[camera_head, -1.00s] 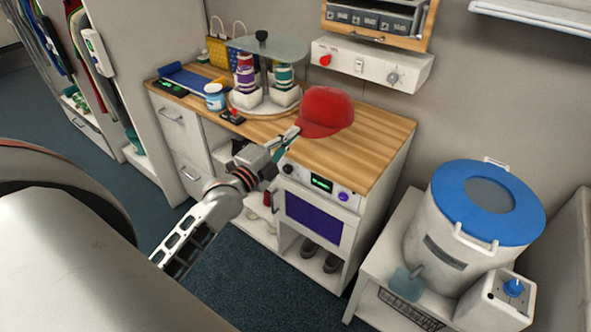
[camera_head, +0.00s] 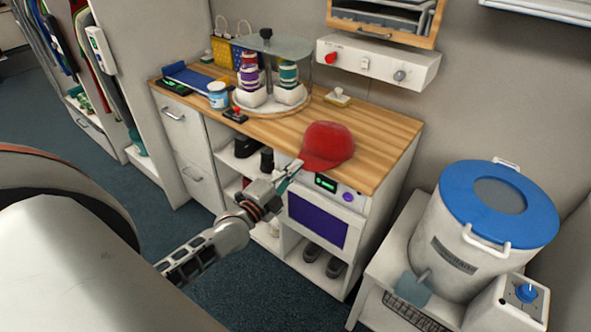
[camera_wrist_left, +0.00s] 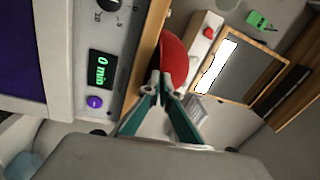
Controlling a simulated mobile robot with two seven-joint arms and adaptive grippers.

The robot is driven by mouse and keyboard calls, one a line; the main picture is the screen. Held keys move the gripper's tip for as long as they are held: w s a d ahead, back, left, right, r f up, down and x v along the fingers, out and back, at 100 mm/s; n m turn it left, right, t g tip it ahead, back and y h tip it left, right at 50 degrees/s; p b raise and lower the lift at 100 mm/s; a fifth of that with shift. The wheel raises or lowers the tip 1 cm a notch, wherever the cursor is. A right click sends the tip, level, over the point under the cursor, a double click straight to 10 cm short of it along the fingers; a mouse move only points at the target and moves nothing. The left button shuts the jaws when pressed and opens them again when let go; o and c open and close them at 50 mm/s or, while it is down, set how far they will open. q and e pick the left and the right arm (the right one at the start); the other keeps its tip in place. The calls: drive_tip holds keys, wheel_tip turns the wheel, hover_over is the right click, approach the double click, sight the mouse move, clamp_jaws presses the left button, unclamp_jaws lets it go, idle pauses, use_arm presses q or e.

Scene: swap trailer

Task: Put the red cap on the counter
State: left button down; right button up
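The red cap (camera_head: 328,143) shows over the front part of the wooden counter (camera_head: 385,134), near its front edge and above the oven panel. I cannot tell whether the cap touches the counter. My left gripper (camera_head: 297,169) reaches up from the front, with its fingertips at the cap's brim. In the left wrist view the teal fingers (camera_wrist_left: 160,86) come together at the tips against the red cap (camera_wrist_left: 174,60), and the brim's edge between them is mostly hidden. My right gripper is not in view.
A round rack of spools (camera_head: 268,108), a white and blue tub (camera_head: 217,95) and a small red-knobbed joystick (camera_head: 236,115) stand left on the counter. A small light block (camera_head: 338,97) lies behind the cap. The counter's right end is clear. A blue-lidded drum (camera_head: 485,205) stands right.

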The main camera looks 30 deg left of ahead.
use_arm(q)
drive_tip(key=shift+f, duration=0.15)
drive_tip(key=c, duration=2.3)
unclamp_jaws()
